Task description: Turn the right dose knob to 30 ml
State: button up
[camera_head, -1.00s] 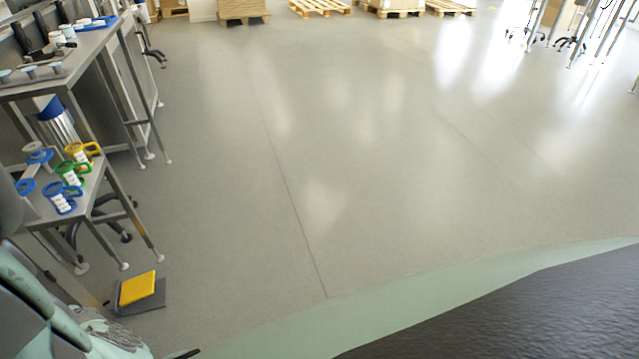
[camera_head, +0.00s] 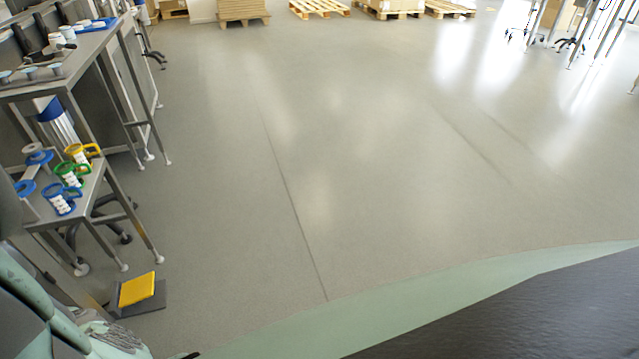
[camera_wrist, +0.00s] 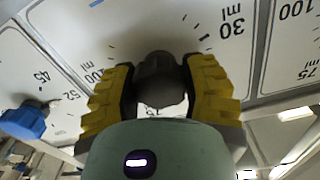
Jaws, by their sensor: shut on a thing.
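In the wrist view, a dark grey dose knob (camera_wrist: 158,80) sits on a white dial panel (camera_wrist: 150,25). My gripper (camera_wrist: 161,76), with yellow and black ribbed fingers, is shut on this knob, one finger on each side. The mark "30 ml" (camera_wrist: 230,20) is printed up and to the right of the knob, and "100 ml" to its left. The knob's pointer cannot be made out, so its setting cannot be told. The head view does not show the knob or my gripper.
A blue knob (camera_wrist: 30,120) is on a neighbouring dial at the left of the wrist view. Another dial (camera_wrist: 295,50) is at the right. In the head view, a steel table (camera_head: 85,200) holds coloured jug-like parts, with a yellow pedal (camera_head: 137,289) on the floor. The middle floor is clear.

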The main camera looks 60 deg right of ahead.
jog(key=n+b, duration=0.1)
jog(key=n, duration=0.5)
jog(key=shift+f+b, duration=0.15)
jog(key=shift+b, duration=0.2)
jog(key=n+b, duration=0.1)
jog(key=n, duration=0.3)
jog(key=shift+b, duration=0.35)
jog(key=shift+n, duration=0.6)
jog(key=shift+b, duration=0.3)
jog(key=o, duration=1.2)
